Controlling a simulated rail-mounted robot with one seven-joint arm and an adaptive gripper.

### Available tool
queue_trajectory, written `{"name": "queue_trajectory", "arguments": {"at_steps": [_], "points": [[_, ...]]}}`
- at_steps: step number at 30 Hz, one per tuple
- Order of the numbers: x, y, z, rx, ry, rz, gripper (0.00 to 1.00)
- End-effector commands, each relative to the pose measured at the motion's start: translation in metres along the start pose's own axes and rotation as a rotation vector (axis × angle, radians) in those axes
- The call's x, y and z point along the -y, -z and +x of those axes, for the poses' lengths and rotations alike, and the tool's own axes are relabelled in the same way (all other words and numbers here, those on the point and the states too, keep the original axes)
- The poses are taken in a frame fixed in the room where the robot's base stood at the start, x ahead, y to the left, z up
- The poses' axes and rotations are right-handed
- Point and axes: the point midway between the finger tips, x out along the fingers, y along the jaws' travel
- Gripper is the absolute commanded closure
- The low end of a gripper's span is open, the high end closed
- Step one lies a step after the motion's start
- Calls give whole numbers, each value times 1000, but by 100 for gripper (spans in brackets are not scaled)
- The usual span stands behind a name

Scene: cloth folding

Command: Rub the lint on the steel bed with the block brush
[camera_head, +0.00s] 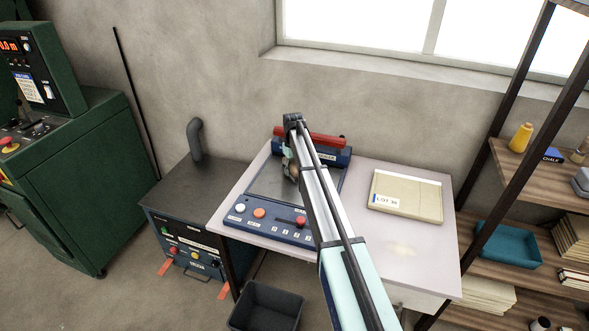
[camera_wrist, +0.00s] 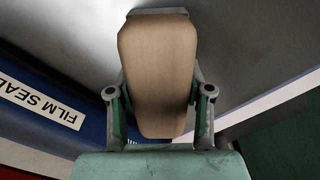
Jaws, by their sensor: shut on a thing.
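The steel bed (camera_head: 266,184) is the grey plate of the blue sealer on the table. It also fills much of the wrist view as a grey surface (camera_wrist: 245,60). My gripper (camera_wrist: 158,108) is shut on the block brush (camera_wrist: 158,65), a tan wooden block with a dark grey edge at its far end. In the head view my gripper (camera_head: 291,168) is over the bed, partly hidden by my arm. Whether the brush touches the bed is not clear. I cannot make out any lint on the visible part of the bed.
The sealer's blue bar with a red handle (camera_head: 312,138) stands behind the bed, and its button panel (camera_head: 270,220) is in front. A dark bin (camera_head: 265,305) stands on the floor. Shelves are at far right.

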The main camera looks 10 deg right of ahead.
Motion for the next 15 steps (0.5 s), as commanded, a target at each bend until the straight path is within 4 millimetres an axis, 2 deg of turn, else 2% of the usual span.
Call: {"name": "queue_trajectory", "arguments": {"at_steps": [1, 15], "points": [[4, -7, 2, 2, 0, 1, 87], [32, -37, 2, 2, 0, 5, 87]]}}
